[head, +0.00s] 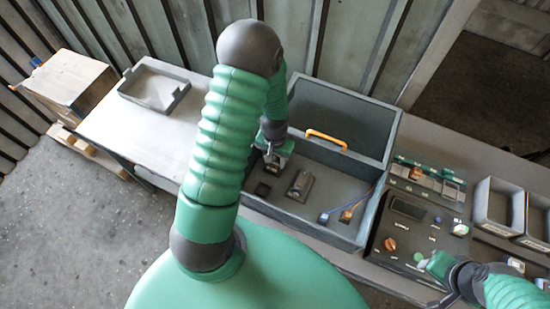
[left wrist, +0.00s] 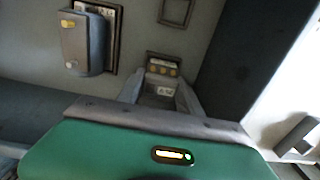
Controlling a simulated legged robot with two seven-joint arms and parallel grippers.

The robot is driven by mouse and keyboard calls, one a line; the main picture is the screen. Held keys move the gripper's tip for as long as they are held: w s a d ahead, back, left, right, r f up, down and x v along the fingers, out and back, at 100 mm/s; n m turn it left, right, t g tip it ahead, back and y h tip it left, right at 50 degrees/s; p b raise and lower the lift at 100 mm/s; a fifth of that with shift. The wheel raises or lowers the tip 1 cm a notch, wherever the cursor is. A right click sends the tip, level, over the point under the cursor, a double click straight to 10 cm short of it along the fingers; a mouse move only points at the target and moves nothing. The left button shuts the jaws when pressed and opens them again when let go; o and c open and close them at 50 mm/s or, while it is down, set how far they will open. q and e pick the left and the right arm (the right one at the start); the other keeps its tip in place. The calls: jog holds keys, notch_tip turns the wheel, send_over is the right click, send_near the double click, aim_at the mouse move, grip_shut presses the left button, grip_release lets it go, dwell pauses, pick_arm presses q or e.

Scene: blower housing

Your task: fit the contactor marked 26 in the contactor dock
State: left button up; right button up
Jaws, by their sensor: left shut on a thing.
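My left gripper (head: 272,163) reaches down into the open grey housing (head: 352,236). In the left wrist view its fingers (left wrist: 164,90) are shut on a small dark contactor (left wrist: 164,70) with brass-coloured terminals and a pale label, which seems to read 26. The contactor is over or in a dark-framed spot on the housing floor, probably the contactor dock; I cannot tell whether it is seated, as the fingers and the block hide the contact. My right gripper (head: 438,268) is by the control panel at lower right; its fingers do not show clearly.
A grey cylindrical part (head: 300,185) sits beside the left gripper, also in the left wrist view (left wrist: 88,42). An empty dark square frame (head: 262,189) is nearby. The housing walls and orange handle (head: 326,139) rise behind.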

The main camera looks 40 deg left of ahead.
pick_arm(q)
jog(key=shift+f, duration=0.2)
jog(key=o, duration=1.3)
jog(key=shift+o, duration=0.2)
notch_tip(320, 180, up, 17)
jog(key=b, duration=0.1)
jog(key=shift+f, duration=0.15)
jog(key=s+d+f+m+t+b, duration=0.1)
jog(key=d+f+b, duration=0.1)
jog(key=d, duration=0.4)
jog(key=s+d+f+m+t+b, duration=0.1)
jog(key=s+d+f+m+b, duration=0.1)
jog(key=d, duration=0.5)
jog(key=shift+s+d+f+m+t+b, duration=0.3)
jog(key=shift+f+b, duration=0.55)
jog(key=shift+f, duration=0.1)
